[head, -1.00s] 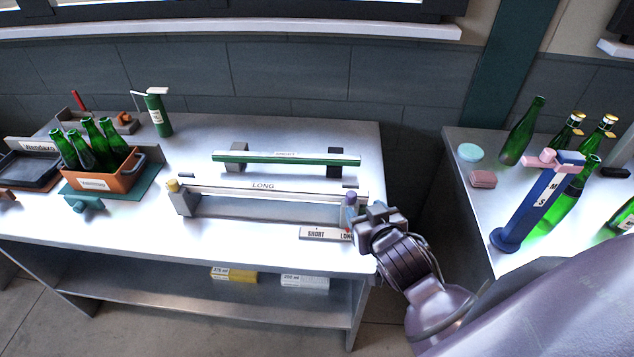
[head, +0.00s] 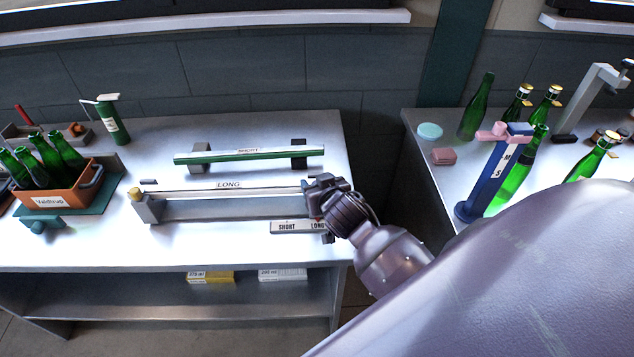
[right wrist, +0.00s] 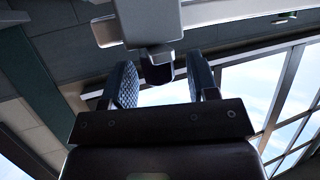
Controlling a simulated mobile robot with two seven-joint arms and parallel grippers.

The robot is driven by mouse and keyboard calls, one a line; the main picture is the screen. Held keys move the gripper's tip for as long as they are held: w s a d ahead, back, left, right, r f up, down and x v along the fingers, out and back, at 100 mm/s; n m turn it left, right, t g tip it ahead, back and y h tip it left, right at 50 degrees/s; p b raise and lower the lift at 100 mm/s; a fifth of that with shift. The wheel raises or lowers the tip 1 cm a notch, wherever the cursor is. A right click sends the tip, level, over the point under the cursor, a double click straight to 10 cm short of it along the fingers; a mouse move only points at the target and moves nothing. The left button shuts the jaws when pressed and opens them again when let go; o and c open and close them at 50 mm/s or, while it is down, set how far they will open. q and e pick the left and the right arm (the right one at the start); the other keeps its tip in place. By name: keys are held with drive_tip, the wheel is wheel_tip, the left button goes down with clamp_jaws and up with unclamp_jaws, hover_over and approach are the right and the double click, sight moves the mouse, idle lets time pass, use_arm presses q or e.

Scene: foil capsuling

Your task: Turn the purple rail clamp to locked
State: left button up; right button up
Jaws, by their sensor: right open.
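The long rail fixture (head: 225,211) lies on the left bench, with a yellow knob (head: 135,193) at its left end. My right gripper (head: 318,190) is at the rail's right end and hides the purple clamp in the head view. In the right wrist view my right gripper (right wrist: 163,85) is open, its two fingers apart. A small dark grey piece (right wrist: 158,70) shows between the fingers, under a pale grey block (right wrist: 150,22). I cannot tell whether this piece is the clamp or whether the fingers touch it. My left gripper is not in view.
A SHORT/LONG plate (head: 298,227) lies in front of the rail's right end. A green rail (head: 250,156) stands behind. An orange crate (head: 55,200) of bottles is at left. A blue stand (head: 490,180) and bottles occupy the right bench, across a gap.

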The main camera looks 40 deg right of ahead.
drive_tip(key=shift+w+f, duration=0.1)
drive_tip(key=shift+w, duration=0.1)
drive_tip(key=c, duration=0.9)
